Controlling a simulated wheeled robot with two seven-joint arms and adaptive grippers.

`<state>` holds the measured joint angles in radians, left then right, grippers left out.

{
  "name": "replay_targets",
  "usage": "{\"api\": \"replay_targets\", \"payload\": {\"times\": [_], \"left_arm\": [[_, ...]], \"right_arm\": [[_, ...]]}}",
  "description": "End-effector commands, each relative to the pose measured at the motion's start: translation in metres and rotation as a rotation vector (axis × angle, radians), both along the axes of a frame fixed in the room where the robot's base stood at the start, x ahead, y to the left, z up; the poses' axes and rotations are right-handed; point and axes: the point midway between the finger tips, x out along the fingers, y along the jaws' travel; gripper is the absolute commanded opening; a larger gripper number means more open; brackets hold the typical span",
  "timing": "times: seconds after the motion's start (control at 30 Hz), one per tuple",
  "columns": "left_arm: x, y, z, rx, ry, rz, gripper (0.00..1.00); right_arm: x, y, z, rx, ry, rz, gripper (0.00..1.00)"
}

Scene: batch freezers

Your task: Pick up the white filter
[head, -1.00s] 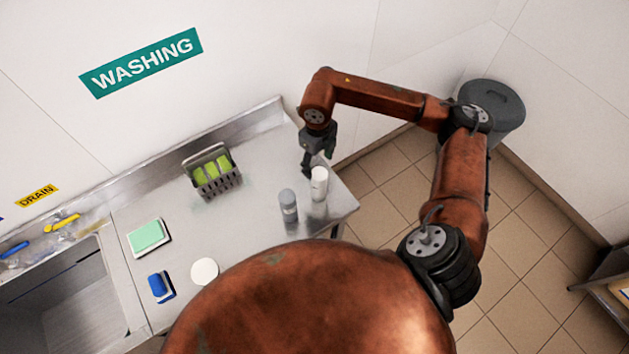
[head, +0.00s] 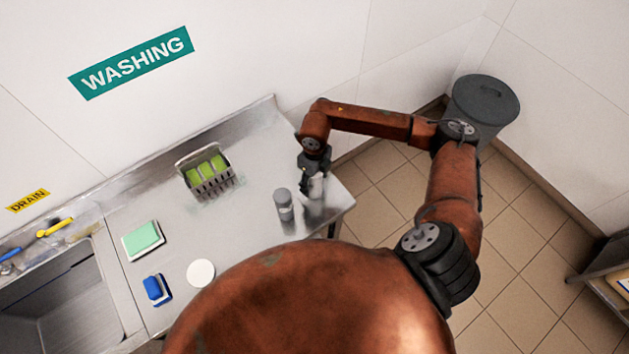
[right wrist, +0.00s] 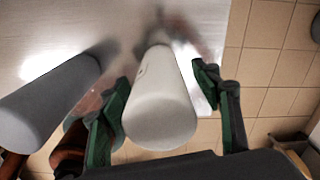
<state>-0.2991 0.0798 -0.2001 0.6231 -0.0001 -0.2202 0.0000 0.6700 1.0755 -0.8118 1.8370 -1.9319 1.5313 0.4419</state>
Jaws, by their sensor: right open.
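The white filter (head: 317,188) is a white cylinder standing upright near the right end of the steel table (head: 250,170). My right gripper (head: 314,176) is over it, partly hiding it in the head view. In the right wrist view the white filter (right wrist: 158,105) lies between the two green-and-black fingers of the gripper (right wrist: 165,82). The fingers are open, with a visible gap on its right side; contact on the left side is unclear. My left gripper is not in view.
A grey cylinder (head: 284,204) stands just left of the filter, also large in the wrist view (right wrist: 42,100). A rack with green pieces (head: 209,173), a green sponge (head: 143,239), a blue block (head: 157,289) and a white disc (head: 200,273) sit farther left.

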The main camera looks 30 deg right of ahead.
Motion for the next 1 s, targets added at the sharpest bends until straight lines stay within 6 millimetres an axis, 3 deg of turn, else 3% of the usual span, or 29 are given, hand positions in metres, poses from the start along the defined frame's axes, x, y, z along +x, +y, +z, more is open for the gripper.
{"api": "replay_targets", "payload": {"times": [0.27,1.0], "left_arm": [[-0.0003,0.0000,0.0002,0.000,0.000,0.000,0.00],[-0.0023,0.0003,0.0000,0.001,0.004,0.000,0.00]], "right_arm": [[0.0004,-0.0005,-0.0036,-0.001,-0.001,0.000,0.58],[0.0005,-0.0005,-0.0031,-0.001,-0.001,0.000,0.07]]}}
